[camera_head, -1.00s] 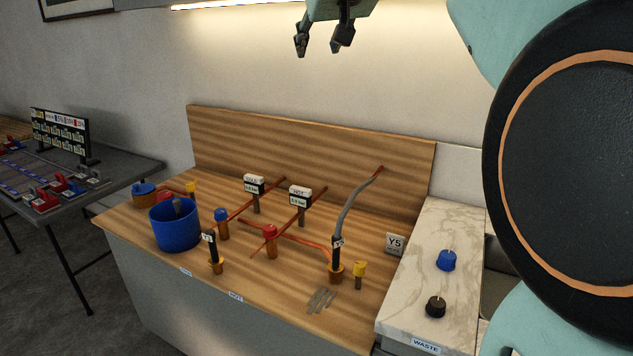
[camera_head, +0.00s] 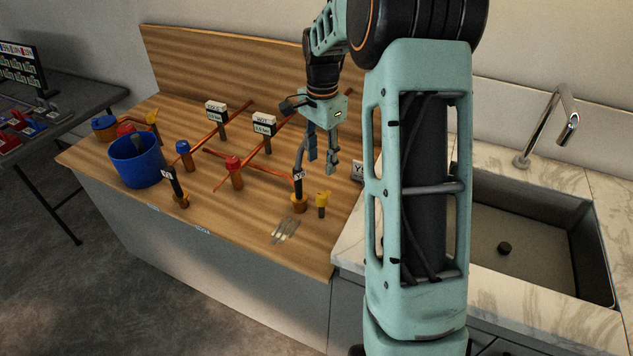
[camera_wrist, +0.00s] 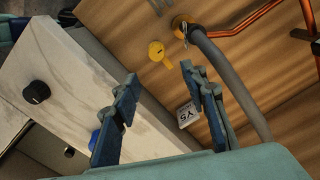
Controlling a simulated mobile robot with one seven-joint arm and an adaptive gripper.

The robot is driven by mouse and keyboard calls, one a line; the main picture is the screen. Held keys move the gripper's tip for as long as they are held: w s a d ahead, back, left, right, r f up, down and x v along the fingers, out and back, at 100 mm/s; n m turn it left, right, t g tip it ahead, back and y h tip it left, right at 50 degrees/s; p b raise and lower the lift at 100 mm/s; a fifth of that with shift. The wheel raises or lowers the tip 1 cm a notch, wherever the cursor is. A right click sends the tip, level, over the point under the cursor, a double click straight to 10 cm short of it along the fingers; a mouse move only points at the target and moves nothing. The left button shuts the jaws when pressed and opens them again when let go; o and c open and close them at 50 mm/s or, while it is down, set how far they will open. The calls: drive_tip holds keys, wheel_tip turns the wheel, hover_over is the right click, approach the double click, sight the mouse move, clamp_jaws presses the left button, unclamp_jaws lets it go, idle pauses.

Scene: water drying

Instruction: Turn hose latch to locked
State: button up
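A small yellow lever-shaped piece (camera_head: 322,203), which looks like the hose latch, stands beside the hose's brass-coloured fitting (camera_head: 299,204) on the wooden bench. I cannot tell its locked or unlocked position. The piece also shows in the wrist view (camera_wrist: 160,53), beyond my fingertips and roughly between them. The grey hose (camera_wrist: 232,78) rises from the fitting (camera_wrist: 182,25) to the right of the fingers. In the head view my gripper (camera_head: 322,166) hangs above and behind the yellow piece, pointing down. It is open and empty, also in the wrist view (camera_wrist: 158,78), and apart from the piece.
A Y5 tag (camera_wrist: 188,114) lies near the right finger. Copper pipes with red (camera_head: 234,165) and blue (camera_head: 183,149) valve caps and a blue bucket (camera_head: 137,163) stand left. Grey strips (camera_head: 285,231) lie in front. A marble counter with a sink (camera_head: 510,235) is right.

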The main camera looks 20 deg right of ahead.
sight(322, 195)
drive_tip(key=f, duration=1.1)
drive_tip(key=shift+s+f, duration=0.2)
drive_tip(key=shift+s, duration=0.05)
clamp_jaws()
